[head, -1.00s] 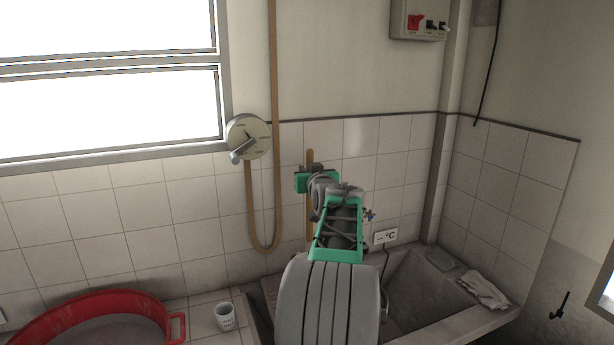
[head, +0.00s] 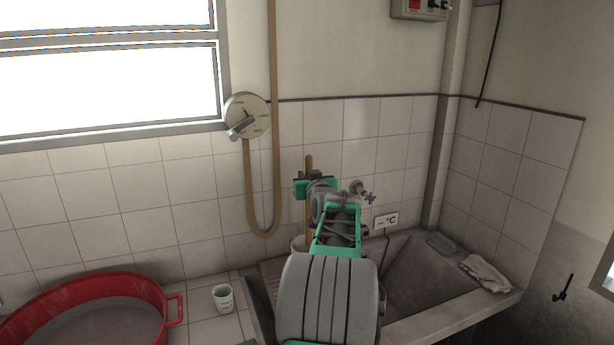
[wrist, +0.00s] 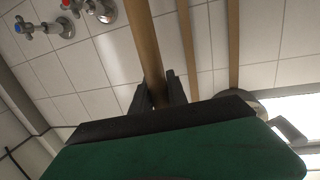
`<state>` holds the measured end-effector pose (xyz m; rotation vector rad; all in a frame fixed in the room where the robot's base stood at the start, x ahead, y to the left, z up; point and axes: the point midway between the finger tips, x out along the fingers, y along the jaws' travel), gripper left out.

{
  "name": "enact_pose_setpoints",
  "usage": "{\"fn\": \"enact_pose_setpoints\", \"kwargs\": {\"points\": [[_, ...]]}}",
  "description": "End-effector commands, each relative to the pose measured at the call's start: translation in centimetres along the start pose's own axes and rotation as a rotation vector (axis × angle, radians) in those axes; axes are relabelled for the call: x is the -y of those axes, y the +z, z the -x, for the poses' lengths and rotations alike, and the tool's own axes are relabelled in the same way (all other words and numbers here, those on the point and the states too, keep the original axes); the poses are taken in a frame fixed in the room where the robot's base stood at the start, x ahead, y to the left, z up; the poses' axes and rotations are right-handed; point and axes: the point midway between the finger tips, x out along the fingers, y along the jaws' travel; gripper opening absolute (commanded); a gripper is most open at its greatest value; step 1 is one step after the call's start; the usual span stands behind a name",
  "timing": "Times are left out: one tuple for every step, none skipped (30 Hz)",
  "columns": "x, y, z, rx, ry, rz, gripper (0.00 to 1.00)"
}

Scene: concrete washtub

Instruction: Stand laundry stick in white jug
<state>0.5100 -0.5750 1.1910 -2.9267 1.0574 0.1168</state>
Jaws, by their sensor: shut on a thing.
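The laundry stick (head: 309,163) is a brown wooden rod standing roughly upright in front of the tiled wall. My gripper (wrist: 158,90) is shut on it, with a dark finger on each side in the wrist view, where the stick (wrist: 141,35) runs away from the jaws. In the head view my gripper (head: 311,186) is partly hidden by my own wrist.
A concrete washtub (head: 404,275) is at right, with a cloth (head: 486,273) on its rim. A tap (head: 362,190) juts from the wall close right of my gripper. A brown hose (head: 274,130) hangs at left. A white cup (head: 223,298) and red basin (head: 150,285) stand left.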

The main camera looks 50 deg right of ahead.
Motion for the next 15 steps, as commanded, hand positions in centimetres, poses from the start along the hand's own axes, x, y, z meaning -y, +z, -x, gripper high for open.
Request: {"fn": "enact_pose_setpoints", "kwargs": {"points": [[0.0,0.9,-0.1,-0.001,0.000,0.000,0.00],[0.0,1.2,-0.1,-0.001,0.000,0.000,0.00],[0.0,1.6,-0.1,-0.001,0.000,0.000,0.00],[0.0,1.9,-0.1,-0.001,0.000,0.000,0.00],[0.0,2.1,-0.2,-0.001,0.000,0.000,0.00],[0.0,2.5,-0.2,-0.001,0.000,0.000,0.00],[0.0,2.8,-0.2,-0.001,0.000,0.000,0.00],[0.0,3.0,-0.2,-0.001,0.000,0.000,0.00],[0.0,3.4,-0.3,-0.001,0.000,0.001,0.00],[0.0,3.7,-0.3,-0.001,0.000,0.000,0.00],[0.0,4.0,-0.3,-0.001,0.000,0.000,0.00],[0.0,4.3,-0.3,-0.001,0.000,0.000,0.00],[0.0,4.6,-0.4,-0.001,0.000,0.000,0.00],[0.0,4.9,-0.4,-0.001,0.000,0.000,0.00],[0.0,5.3,-0.4,-0.001,0.000,0.000,0.00]]}}
